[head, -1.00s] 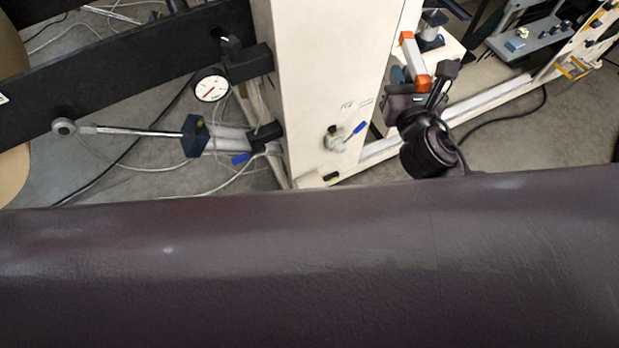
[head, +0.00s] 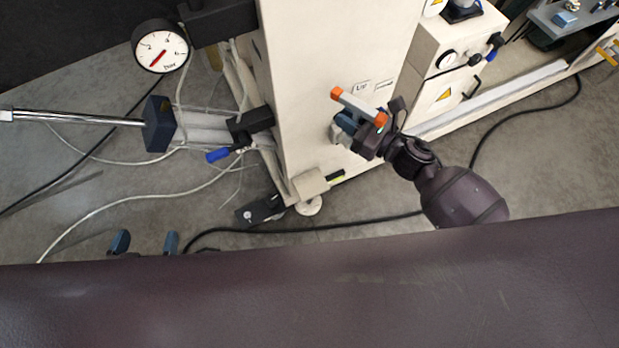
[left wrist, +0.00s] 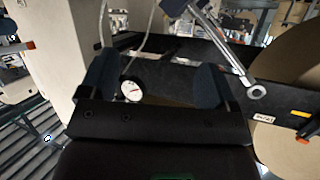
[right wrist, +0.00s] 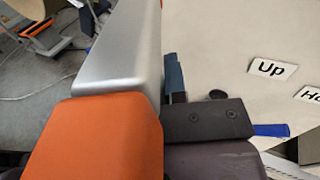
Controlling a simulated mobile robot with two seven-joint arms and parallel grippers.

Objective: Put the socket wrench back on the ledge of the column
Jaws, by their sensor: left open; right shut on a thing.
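My right gripper (head: 346,124) is shut on a grey bar with orange ends (head: 358,105), which I take for the socket wrench. No socket shows on it. It fills the left of the right wrist view (right wrist: 120,55). The gripper is close in front of the cream column (head: 325,50); I cannot tell whether the bar touches it. One finger is hidden behind the bar. A cream block (head: 310,184) juts out low on the column; I cannot tell whether it is the ledge. My left gripper (head: 145,243) is open and empty, mostly hidden at the lower left.
A round dial gauge (head: 160,47) and a chrome rod (head: 80,118) with a dark block are left of the column. Hoses and cables (head: 130,205) lie on the floor. A cream cabinet (head: 440,65) stands right of the column. A blue handle (right wrist: 270,130) shows beside my right finger.

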